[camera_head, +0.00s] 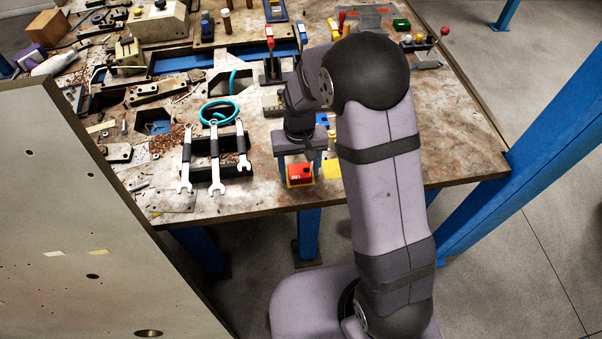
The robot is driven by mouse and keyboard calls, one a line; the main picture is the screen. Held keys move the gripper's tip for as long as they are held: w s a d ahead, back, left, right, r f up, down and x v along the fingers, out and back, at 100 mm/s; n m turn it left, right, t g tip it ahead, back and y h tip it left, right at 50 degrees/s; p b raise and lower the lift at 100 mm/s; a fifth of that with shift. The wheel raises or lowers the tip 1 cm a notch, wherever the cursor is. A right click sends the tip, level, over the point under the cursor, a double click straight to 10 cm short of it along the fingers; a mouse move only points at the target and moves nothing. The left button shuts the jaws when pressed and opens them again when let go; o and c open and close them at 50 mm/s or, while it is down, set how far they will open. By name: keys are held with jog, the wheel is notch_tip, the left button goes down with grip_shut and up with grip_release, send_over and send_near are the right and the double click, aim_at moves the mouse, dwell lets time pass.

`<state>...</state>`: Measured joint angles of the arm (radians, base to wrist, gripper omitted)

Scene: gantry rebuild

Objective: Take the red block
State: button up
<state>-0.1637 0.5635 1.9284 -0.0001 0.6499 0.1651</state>
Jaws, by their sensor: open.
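The red block (299,170) lies near the front edge of the worktable (240,205). It has small light markings on top and a yellow border at its lower edge. My gripper (299,165) points down at the block, with its jaws open. One finger shows at the block's right side, and the left finger is close to its left side. I cannot tell whether the fingers touch the block. My arm hides part of the table to the right of it.
Several wrenches (215,165) rest on a dark rack left of the block, with a teal cable coil (219,112) behind them. A yellow piece (332,170) lies just right of the gripper. A large upright panel (75,220) stands at the left front. Bare table lies at the right.

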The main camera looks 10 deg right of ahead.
aim_at(300, 170)
jog(key=c, duration=1)
jog(key=shift+r+p, duration=3.25)
jog(key=shift+r, duration=0.55)
